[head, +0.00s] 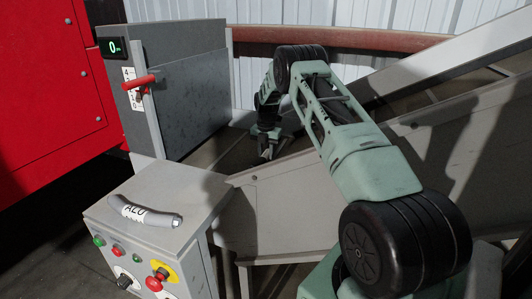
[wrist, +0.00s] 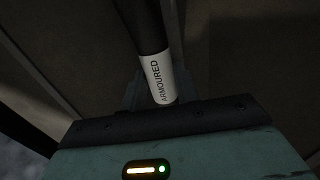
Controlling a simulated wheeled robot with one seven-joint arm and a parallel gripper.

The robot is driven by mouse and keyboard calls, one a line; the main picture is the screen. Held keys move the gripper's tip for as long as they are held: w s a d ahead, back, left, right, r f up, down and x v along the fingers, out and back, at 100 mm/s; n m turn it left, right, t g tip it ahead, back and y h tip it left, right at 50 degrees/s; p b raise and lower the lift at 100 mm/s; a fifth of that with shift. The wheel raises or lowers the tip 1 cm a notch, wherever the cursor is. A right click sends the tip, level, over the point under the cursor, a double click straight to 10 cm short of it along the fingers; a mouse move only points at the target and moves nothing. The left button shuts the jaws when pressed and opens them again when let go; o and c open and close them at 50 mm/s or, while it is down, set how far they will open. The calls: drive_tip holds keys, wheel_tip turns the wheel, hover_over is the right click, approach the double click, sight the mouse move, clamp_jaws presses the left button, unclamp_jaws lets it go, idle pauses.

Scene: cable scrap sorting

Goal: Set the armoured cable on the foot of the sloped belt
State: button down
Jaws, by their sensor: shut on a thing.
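The armoured cable (wrist: 158,75) is black with a white label reading "ARMOURED". It shows in the wrist view, running up from my gripper. My gripper (head: 267,152) is shut on it, low over the foot of the sloped belt (head: 235,153) in the head view. The fingertips are mostly dark and hidden behind the belt's side wall, so the cable is hard to make out there. I cannot tell whether the cable touches the belt surface.
A grey cable piece labelled "ALU" (head: 145,213) lies on top of the control box (head: 165,190) with buttons at the front left. A grey panel with a red lever (head: 138,82) and a display stands behind it. The belt's side wall (head: 290,195) rises to the right.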

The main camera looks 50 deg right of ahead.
drive_tip(key=c, duration=1.1)
unclamp_jaws()
drive_tip(key=shift+o, duration=0.2)
